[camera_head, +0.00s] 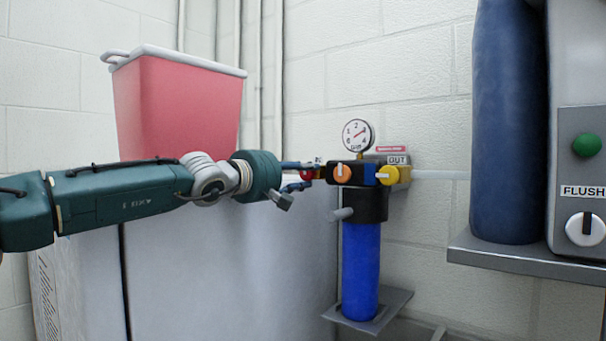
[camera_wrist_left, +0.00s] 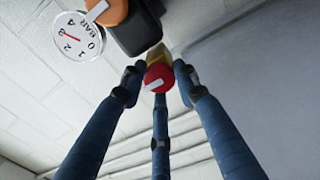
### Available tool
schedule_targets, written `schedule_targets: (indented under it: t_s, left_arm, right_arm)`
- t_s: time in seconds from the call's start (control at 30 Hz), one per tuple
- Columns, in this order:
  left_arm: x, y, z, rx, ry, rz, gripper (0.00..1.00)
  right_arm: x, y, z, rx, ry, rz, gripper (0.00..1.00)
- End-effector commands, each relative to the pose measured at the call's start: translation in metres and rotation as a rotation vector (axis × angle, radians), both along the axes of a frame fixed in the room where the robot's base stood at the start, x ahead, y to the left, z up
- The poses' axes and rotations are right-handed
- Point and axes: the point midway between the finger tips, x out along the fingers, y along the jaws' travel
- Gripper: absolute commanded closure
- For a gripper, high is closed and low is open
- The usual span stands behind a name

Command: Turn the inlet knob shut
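The inlet knob is the red knob (camera_head: 307,174) on the left end of the filter head (camera_head: 350,190). It also shows in the left wrist view (camera_wrist_left: 158,77), with a white pointer mark set at a slant. My left gripper (camera_head: 301,175) comes in from the left. In the left wrist view its three dark blue fingers (camera_wrist_left: 158,80) surround the red knob, with tips at its left, right and lower sides. The tips are very close to the knob; I cannot tell whether they press on it. My right gripper is not in view.
A blue filter bowl (camera_head: 361,270) hangs below. A red bin (camera_head: 178,105) stands behind my left arm. A shelf (camera_head: 520,255) with a dark blue cylinder (camera_head: 505,120) is at right.

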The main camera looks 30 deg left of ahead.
Motion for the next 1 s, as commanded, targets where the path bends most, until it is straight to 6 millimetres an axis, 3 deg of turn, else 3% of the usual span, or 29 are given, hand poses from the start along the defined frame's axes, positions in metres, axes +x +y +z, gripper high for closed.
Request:
schedule_targets:
  t_s: [0.1,0.47,0.67,1.0]
  left_arm:
    - [0.0,0.001,-0.002,-0.001,0.005,0.002,0.51]
    - [-0.004,0.001,0.001,0.0,-0.002,0.001,0.51]
    - [-0.029,0.003,0.002,0.0,-0.004,0.0,0.51]
    - [-0.089,0.008,0.001,-0.005,-0.004,-0.001,0.51]
  right_arm:
    - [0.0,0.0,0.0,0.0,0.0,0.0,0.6]
    - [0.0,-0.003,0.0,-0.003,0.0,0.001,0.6]
    - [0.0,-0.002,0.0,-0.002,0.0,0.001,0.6]
    - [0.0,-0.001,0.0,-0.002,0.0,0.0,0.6]
